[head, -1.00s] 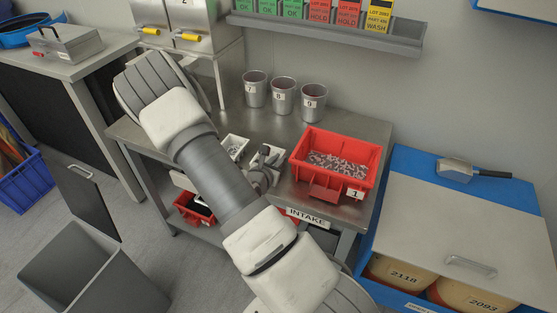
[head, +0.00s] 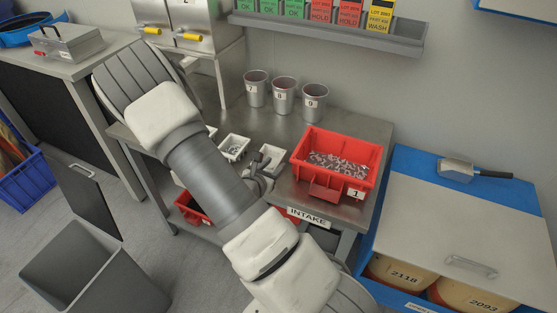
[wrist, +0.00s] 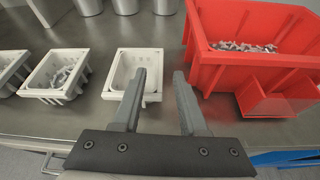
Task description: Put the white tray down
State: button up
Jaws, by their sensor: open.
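An empty white tray (wrist: 113,78) sits on the steel table beside the red bin in the wrist view. It also shows in the head view (head: 273,151), partly hidden by my gripper (head: 259,170). My gripper (wrist: 159,72) is open, with nothing clamped between its fingers. In the wrist view the left finger overlaps the tray and the right finger is in the gap between tray and red bin. The tray's right wall shows between the fingers. Whether a finger touches the tray cannot be told.
A second white tray (wrist: 39,91) holding small metal parts stands to the left, with another white tray (wrist: 10,60) beyond it. The red bin (wrist: 212,73) of metal parts is close on the right. Metal cups (head: 284,98) stand behind on the table (head: 352,210).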

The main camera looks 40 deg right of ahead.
jog(key=v, duration=0.7)
jog(key=s+r+m+g+y, duration=0.1)
jog(key=s+r+m+g, duration=0.6)
jog(key=s+r+m, duration=0.5)
jog(key=s+a+r+m+t+y, duration=0.3)
jog(key=a+r+m+t+y, duration=0.2)
jog(key=a+r+m+y, duration=0.5)
jog(key=a+r+m, duration=0.1)
jog(key=a+r, duration=0.2)
jog(key=a, duration=0.2)
jog(key=shift+s+r, duration=0.25)
jog(key=shift+r, duration=0.1)
